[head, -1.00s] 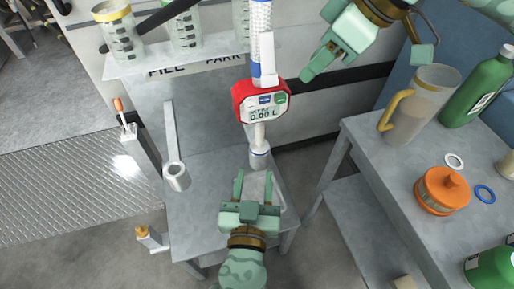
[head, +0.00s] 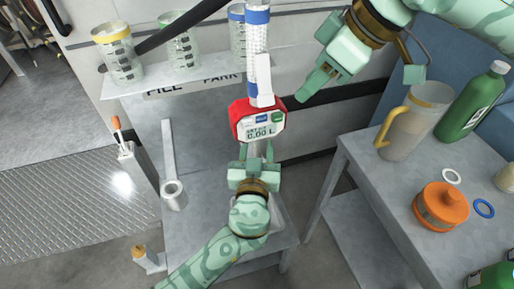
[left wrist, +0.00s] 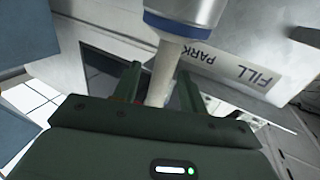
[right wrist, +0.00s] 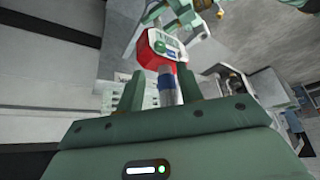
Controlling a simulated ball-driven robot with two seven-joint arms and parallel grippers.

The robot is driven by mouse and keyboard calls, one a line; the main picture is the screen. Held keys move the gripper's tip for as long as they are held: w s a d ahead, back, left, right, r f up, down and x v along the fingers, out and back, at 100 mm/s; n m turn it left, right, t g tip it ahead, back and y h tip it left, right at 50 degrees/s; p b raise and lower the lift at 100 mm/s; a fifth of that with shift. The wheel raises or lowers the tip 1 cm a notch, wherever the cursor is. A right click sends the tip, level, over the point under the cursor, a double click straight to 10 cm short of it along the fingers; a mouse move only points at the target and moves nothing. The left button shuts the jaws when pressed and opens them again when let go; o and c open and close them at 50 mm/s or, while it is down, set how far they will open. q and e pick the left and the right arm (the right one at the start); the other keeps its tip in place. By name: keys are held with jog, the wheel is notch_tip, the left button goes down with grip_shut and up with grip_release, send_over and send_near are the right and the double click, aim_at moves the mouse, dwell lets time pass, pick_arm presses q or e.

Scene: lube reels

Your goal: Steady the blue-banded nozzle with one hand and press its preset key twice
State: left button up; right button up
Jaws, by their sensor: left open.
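The blue-banded nozzle (head: 258,121) has a red body with a display reading 0.00 L, and a blue and a green key above the digits. It hangs upright from a pale hose with blue bands. My left gripper (head: 256,155) is open just below the red body, its fingers on either side of the spout. In the left wrist view the spout (left wrist: 166,68) passes between the spread fingers; contact cannot be told. My right gripper (head: 304,96) is right of the nozzle, apart from it. In the right wrist view its fingers are apart and empty, with the nozzle (right wrist: 155,50) beyond.
A shelf (head: 190,78) with several clear measuring jars stands behind, at the left. A grey table (head: 385,190) at the right holds a jug (head: 412,125), green bottles and an orange canister (head: 441,206). An empty holder ring (head: 173,195) stands left of the nozzle.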

pick_arm(q)
grip_shut()
pick_arm(e)
grip_shut()
dwell(1.4)
